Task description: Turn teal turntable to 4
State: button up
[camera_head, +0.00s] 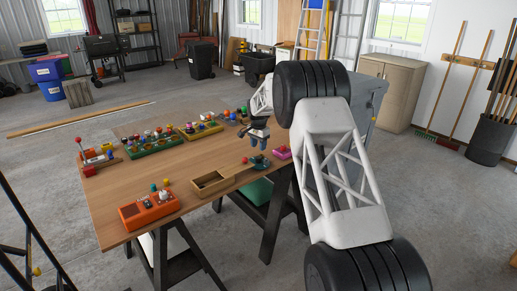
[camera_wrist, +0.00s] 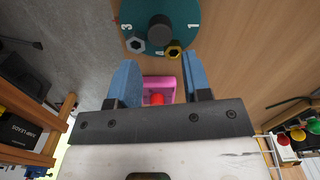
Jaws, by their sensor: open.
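The teal turntable (camera_wrist: 185,17) is at the top of the wrist view, cut off by the frame edge. It has a dark round knob (camera_wrist: 159,28) at its centre. A white 3 shows at its left and a white 1 at its right; no 4 is visible. A grey hex nut (camera_wrist: 135,45) and a gold hex nut (camera_wrist: 173,49) sit on its near part. In the head view the turntable (camera_head: 261,164) is small, near the table's right edge. My gripper (camera_wrist: 158,70) is open and empty, its blue fingers apart; in the head view it (camera_head: 258,138) is above the turntable.
A pink block (camera_wrist: 151,82) with a red button lies beside the turntable. A wooden open box (camera_head: 210,184) and an orange box (camera_head: 150,211) stand left of it on the wooden table (camera_head: 155,181). Green and yellow trays with several coloured pieces stand farther back. The front middle table is clear.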

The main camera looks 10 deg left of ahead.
aim_at(259, 157)
jog(key=shift+r, duration=1.5)
jog(key=n, duration=0.2)
jog(key=f+n, duration=0.1)
jog(key=n, duration=0.7)
jog(key=shift+f, duration=0.4)
jog(key=shift+f, duration=0.25)
jog(key=shift+f, duration=3.2)
